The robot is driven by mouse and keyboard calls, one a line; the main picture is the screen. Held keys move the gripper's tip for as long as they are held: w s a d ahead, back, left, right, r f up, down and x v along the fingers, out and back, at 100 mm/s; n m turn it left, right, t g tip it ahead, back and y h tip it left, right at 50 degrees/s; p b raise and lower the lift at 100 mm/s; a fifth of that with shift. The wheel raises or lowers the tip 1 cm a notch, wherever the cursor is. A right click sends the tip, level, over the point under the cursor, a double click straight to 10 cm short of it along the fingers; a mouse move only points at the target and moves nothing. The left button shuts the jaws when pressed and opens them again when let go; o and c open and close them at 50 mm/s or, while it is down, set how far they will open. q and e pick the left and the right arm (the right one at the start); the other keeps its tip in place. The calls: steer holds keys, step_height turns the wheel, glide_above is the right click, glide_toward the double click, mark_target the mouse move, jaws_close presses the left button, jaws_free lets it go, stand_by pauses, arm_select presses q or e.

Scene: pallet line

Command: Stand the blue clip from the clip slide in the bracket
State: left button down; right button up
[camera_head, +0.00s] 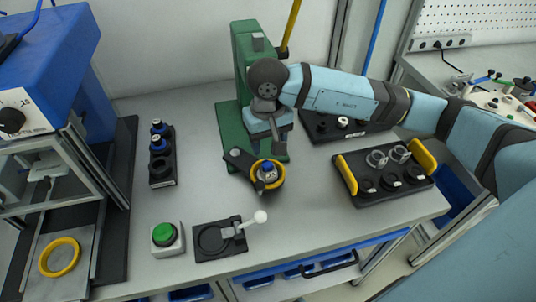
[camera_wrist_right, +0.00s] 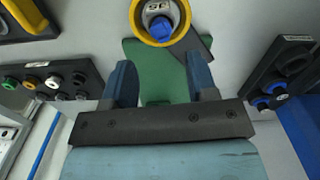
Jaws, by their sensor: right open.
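I cannot pick out a clip, clip slide or bracket for certain. A blue-topped part (camera_head: 269,168) sits inside a yellow ring (camera_head: 279,181) on a black arm at the foot of the green stand (camera_head: 243,62). The blue top (camera_wrist_right: 161,29) and ring also show at the top of the right wrist view. A black rack (camera_head: 163,183) at left holds two blue-topped parts (camera_head: 159,128). My right gripper (camera_head: 272,138) is open and empty, over the green base and just behind the ring. Its two fingers (camera_wrist_right: 162,72) are apart in the right wrist view. My left gripper is not in view.
A green button box (camera_head: 166,238) and a black plate with a white-knobbed lever (camera_head: 245,222) stand at the front. A black tray with yellow handles (camera_head: 424,155) holds clear rings at right. A blue machine (camera_head: 50,60) stands at left. The table between rack and ring is clear.

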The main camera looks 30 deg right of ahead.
mark_target(268, 163)
step_height(268, 163, up, 6)
steer(key=shift+f, duration=0.25)
stand_by(0.5)
